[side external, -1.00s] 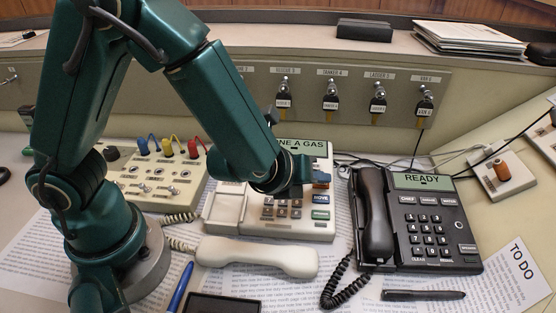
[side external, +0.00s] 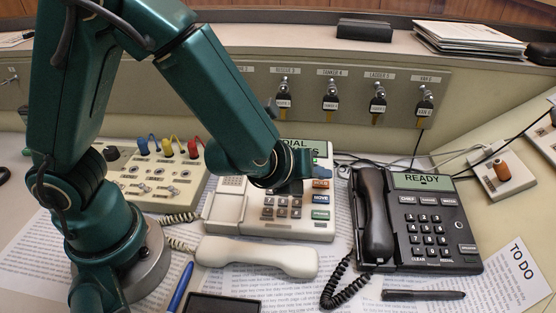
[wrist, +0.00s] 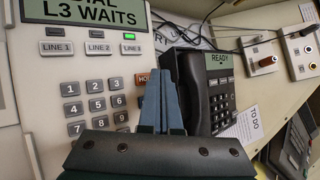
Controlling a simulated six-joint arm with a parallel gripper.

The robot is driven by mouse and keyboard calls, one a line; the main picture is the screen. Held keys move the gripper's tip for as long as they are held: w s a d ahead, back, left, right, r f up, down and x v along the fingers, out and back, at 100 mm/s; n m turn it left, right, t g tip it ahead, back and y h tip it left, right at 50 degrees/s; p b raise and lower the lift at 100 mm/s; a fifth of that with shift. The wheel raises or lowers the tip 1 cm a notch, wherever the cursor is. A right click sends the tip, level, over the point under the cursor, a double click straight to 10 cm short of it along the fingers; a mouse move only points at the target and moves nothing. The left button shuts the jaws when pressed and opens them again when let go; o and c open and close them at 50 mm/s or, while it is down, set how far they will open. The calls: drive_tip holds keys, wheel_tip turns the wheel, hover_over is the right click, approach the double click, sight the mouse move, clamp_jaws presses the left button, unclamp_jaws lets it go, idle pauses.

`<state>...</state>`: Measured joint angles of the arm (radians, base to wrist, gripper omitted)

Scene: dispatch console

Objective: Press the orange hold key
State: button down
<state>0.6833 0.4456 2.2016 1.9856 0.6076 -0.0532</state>
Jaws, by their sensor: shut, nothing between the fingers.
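The cream desk phone (side external: 262,229) stands at the middle of the desk. Its orange hold key (side external: 320,184) shows at the right of its keypad in the side view, just below my fingertips. In the wrist view the hold key (wrist: 142,79) shows only its left part, with the letters "HO"; my fingers hide the rest. My gripper (wrist: 160,72) is shut and empty, its tips over the key's right side. In the wrist view the tips overlap the key; I cannot tell any gap. The phone display (wrist: 85,11) reads "DIAL L3 WAITS", and a green light shows above LINE 3.
A black phone (side external: 430,230) reading "READY" stands close at the right. The cream handset (side external: 256,257) lies in front. A switch box (side external: 150,180) with coloured plugs is at the left. Hanging keys (side external: 330,100) line the back panel.

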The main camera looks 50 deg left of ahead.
drive_tip(key=shift+s+d+r, duration=0.15)
drive_tip(key=shift+r, duration=1.1)
drive_tip(key=shift+s+d+r, duration=0.1)
drive_tip(key=shift+d+r, duration=0.05)
drive_tip(key=shift+r, duration=1.1)
